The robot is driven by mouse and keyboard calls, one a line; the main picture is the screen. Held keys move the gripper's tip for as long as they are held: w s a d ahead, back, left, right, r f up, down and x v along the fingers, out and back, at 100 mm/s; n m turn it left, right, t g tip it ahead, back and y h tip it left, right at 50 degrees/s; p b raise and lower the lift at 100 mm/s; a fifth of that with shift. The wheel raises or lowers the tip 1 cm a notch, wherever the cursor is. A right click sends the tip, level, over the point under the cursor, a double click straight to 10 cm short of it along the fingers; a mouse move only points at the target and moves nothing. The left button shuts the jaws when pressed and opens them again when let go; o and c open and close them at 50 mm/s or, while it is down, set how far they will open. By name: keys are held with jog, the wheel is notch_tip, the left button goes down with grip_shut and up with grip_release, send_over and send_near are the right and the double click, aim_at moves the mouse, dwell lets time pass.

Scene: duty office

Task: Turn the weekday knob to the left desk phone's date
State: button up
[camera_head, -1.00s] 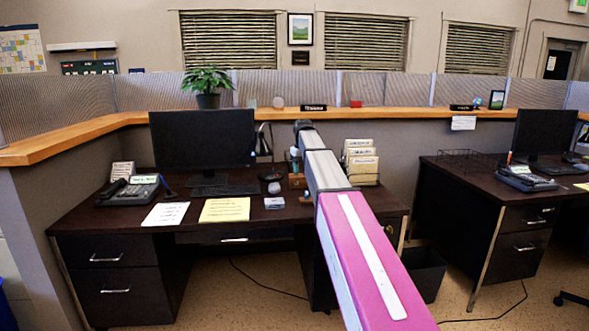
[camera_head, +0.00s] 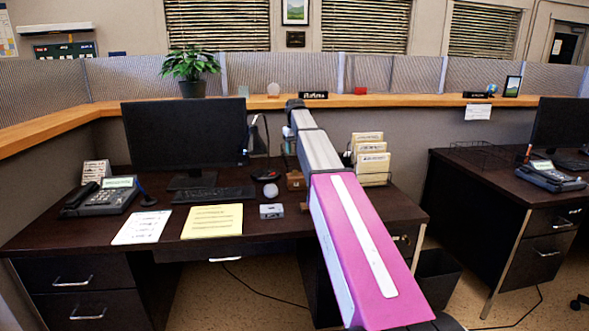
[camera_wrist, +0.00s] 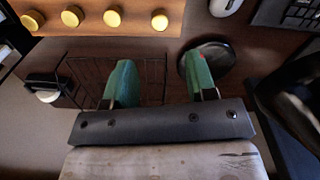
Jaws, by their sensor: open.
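The left desk phone (camera_head: 105,196) sits on the left of the near desk, with a lit pale display whose date is too small to read. My gripper (camera_wrist: 159,78) has its two green fingers apart with nothing between them. In the wrist view, a wooden panel (camera_wrist: 92,31) with several round brass knobs (camera_wrist: 112,18) lies beyond the fingers, apart from them; I cannot tell which is the weekday knob, and no weekday lettering is readable. In the head view my arm reaches over the desk's right part, and the fingers cannot be made out.
The near desk holds a monitor (camera_head: 184,137), keyboard (camera_head: 214,194), yellow sheet (camera_head: 212,222), small silver device (camera_head: 271,211) and file holder (camera_head: 371,160). A dark round disc (camera_wrist: 214,66) is beside the right finger. A second phone (camera_head: 550,177) stands on the right desk.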

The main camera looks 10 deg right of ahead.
aim_at(295, 173)
notch_tip(295, 173, down, 10)
jog(key=shift+r, duration=0.2)
jog(key=shift+c, duration=0.3)
jog(key=c, duration=0.9)
